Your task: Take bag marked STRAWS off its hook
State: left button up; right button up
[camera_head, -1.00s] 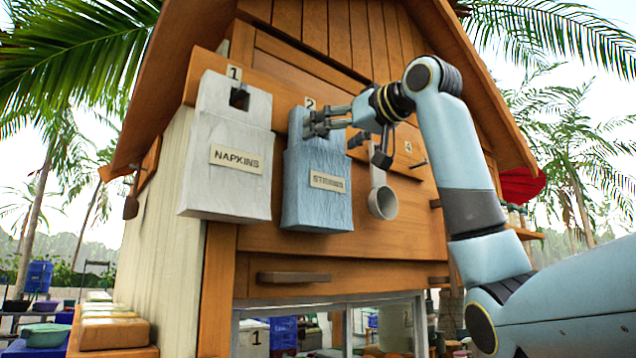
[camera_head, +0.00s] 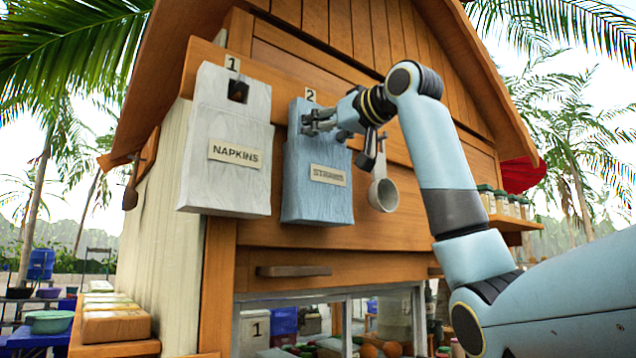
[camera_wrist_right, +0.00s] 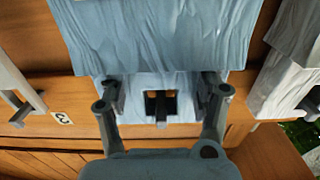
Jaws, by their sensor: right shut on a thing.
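The pale blue bag marked STRAWS (camera_head: 317,205) hangs on the wooden wall under the number 2 sign. Its label is small but readable. My right gripper (camera_head: 317,121) is at the bag's narrow upper part in the head view. In the right wrist view the gripper's fingers (camera_wrist_right: 162,103) are shut on the two sides of this upper part of the blue bag (camera_wrist_right: 155,35). A square hole lies between the fingers, and the dark hook (camera_wrist_right: 160,112) shows in it, so the bag appears to be still on the hook. My left gripper is out of view.
The white NAPKINS bag (camera_head: 228,190) hangs close on the left under sign 1. A ladle (camera_head: 383,194) hangs close on the right. Below are a wooden ledge handle (camera_head: 293,271) and a window opening. Jars (camera_head: 510,205) stand on a side shelf.

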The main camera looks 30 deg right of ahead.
jog(key=c, duration=0.4)
jog(key=shift+r, duration=0.15)
jog(key=shift+r, duration=0.55)
jog(key=shift+s+b, duration=0.2)
jog(key=shift+b, duration=0.15)
jog(key=shift+s+d+b, duration=0.25)
jog(key=shift+s+b, duration=0.8)
jog(key=shift+s, duration=1.9)
jog(key=shift+s+d+b, duration=0.25)
jog(key=shift+s+b, duration=0.85)
jog(key=shift+s, duration=1.8)
jog(key=shift+s+d+b, duration=0.25)
jog(key=shift+s+b, duration=0.8)
jog(key=shift+s, duration=1.9)
jog(key=shift+r, duration=0.1)
